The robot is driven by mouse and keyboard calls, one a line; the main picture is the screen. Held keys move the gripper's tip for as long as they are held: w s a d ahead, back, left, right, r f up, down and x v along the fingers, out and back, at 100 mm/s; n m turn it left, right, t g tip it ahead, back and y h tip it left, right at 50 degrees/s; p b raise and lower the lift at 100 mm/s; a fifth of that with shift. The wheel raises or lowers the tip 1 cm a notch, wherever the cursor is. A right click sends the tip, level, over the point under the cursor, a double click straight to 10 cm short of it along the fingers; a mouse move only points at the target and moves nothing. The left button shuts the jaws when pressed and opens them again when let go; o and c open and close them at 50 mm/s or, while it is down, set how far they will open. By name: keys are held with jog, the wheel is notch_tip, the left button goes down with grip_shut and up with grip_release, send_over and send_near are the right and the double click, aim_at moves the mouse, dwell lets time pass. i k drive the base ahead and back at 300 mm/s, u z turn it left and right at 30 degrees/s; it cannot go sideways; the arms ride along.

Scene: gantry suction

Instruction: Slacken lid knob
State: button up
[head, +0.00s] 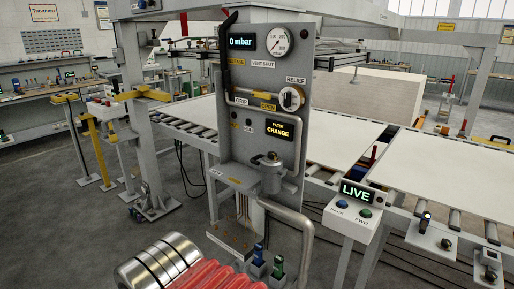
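The grey filter canister (271,179) is mounted low on the front of the grey control panel (238,143), upright. A small dark knob (272,156) sits on top of its lid; it is too small to tell how tight it is. A pale pipe (302,222) curves down to the right of the canister. The lit "FILTER CHANGE" sign (280,130) is just above the canister. The gauge (274,41) is at the top, beside a display (242,42) reading 0 mbar. My gripper is not in view.
A silver banded cylinder (158,267) and red ribbed parts (214,278) fill the near foreground. Small blue (258,254) and green (278,265) fittings stand beside them. A "LIVE" button box (353,208) stands right of the canister. Roller conveyors with white sheets (447,174) extend right.

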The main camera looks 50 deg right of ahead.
aim_at(271, 155)
jog(key=z, duration=0.35)
jog(key=i, duration=1.05)
jog(key=z, duration=0.5)
